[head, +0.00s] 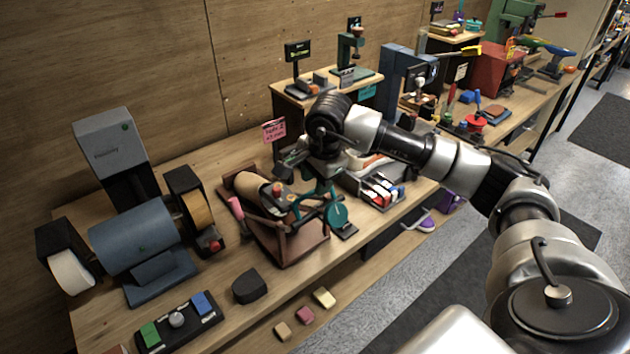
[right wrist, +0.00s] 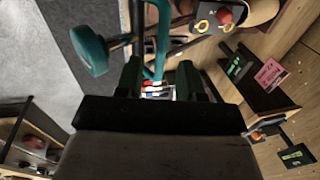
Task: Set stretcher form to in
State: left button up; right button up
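The shoe stretcher stands on the wooden bench in the head view, with a tan form (head: 250,187) at its upper left and a brown base (head: 290,240). A teal wheel (head: 338,214) and teal frame are at its right side. My right gripper (head: 300,168) is above the stretcher and hides part of it. In the right wrist view, the right gripper (right wrist: 160,72) has its fingers apart, with a teal bar (right wrist: 162,35) showing between and beyond them. I cannot tell whether they touch it. The tan form (right wrist: 256,10) is at the upper right there. My left gripper is out of view.
A blue-grey grinder machine (head: 135,235) stands to the left, with a button panel (head: 178,322) in front. A pink sign (head: 273,130) stands behind the stretcher. A tray of small coloured items (head: 380,190) is to its right. Small blocks (head: 305,315) lie near the front edge.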

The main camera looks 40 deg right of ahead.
jog(key=shift+x, duration=1.25)
grip_shut()
